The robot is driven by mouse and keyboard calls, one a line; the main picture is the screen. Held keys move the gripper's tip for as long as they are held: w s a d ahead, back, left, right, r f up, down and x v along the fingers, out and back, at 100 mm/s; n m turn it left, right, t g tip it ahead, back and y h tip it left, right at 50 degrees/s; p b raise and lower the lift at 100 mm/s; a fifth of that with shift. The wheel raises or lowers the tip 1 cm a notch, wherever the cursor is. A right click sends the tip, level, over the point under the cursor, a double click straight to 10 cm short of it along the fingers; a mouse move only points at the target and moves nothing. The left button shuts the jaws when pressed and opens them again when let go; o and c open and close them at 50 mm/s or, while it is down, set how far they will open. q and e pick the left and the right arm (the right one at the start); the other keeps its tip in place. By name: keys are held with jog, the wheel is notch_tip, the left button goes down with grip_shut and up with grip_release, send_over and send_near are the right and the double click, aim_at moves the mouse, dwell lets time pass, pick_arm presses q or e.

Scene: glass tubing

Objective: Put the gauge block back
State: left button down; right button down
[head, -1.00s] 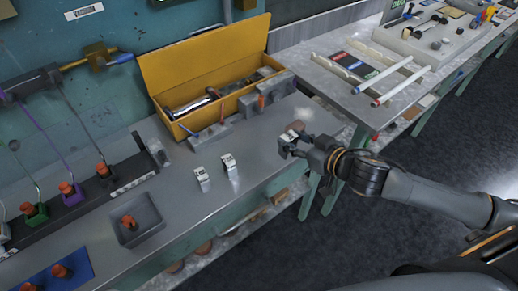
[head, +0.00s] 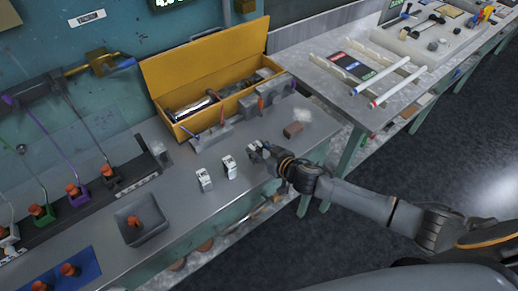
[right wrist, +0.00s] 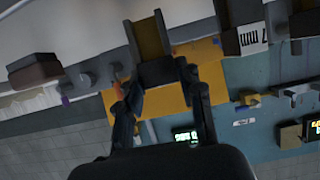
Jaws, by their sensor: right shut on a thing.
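My right gripper (head: 262,152) is shut on a small gauge block (head: 254,147) with a pale face. It is over the bench, near its front edge. In the right wrist view, a dark grey block (right wrist: 158,73) sits between the fingertips of my right gripper (right wrist: 160,88). Two similar pale labelled blocks (head: 205,179) (head: 229,166) stand upright on the bench, just left of the gripper. Whether the held block touches the bench cannot be told. My left gripper is not in view.
An open yellow box (head: 205,118) with tools stands behind, with grey holders along its front. A grey tray (head: 120,218) with an orange-topped piece and a blue mat (head: 85,258) are at left. Bare bench surrounds the pale blocks.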

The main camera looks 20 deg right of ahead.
jog(key=shift+f, duration=0.25)
jog(key=shift+f, duration=0.15)
jog(key=c, duration=0.8)
grip_release()
jog(key=shift+c, duration=0.2)
